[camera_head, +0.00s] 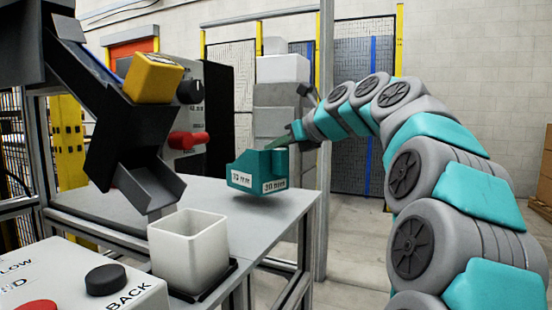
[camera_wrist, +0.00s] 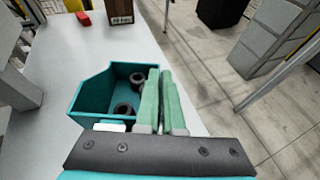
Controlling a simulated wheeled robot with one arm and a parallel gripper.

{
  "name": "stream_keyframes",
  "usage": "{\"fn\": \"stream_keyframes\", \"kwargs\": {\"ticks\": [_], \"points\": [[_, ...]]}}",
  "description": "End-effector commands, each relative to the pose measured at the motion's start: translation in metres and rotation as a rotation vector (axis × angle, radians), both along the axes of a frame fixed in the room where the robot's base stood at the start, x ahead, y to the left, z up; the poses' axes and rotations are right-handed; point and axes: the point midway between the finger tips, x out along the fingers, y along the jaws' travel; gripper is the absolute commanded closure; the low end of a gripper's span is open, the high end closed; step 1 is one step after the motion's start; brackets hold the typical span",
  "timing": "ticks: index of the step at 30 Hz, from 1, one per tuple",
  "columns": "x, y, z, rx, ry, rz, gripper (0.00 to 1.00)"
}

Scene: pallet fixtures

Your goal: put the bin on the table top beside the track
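The teal bin (camera_head: 258,172) has white size labels on its front and hangs level, seemingly just above the table top (camera_head: 275,213), with a shadow beneath it. In the wrist view the bin (camera_wrist: 88,98) holds black rings (camera_wrist: 138,79). My gripper (camera_head: 284,141) reaches it from the right. Its green fingers (camera_wrist: 160,78) are close together on the bin's right wall; the gripped part is hidden between them. The track (camera_head: 125,140) is a black sloped chute at the left, with a yellow block (camera_head: 152,77) on it. The bin is to the right of the chute's lower end.
A white open container (camera_head: 190,250) stands below the chute's end. A control panel (camera_head: 75,283) with buttons is at the front left. In the wrist view a brown box (camera_wrist: 119,10) and a red piece (camera_wrist: 83,18) are at the far side.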

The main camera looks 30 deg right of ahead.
Motion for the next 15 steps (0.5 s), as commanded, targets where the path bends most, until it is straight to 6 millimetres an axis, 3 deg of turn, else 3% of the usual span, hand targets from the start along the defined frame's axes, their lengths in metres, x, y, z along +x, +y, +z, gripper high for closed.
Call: {"fn": "stream_keyframes", "kwargs": {"ticks": [6, 15], "points": [[-0.001, 0.001, -0.025, 0.002, 0.0, 0.001, 1.0], [-0.001, 0.0, -0.027, 0.0, -0.001, 0.0, 1.0]]}}
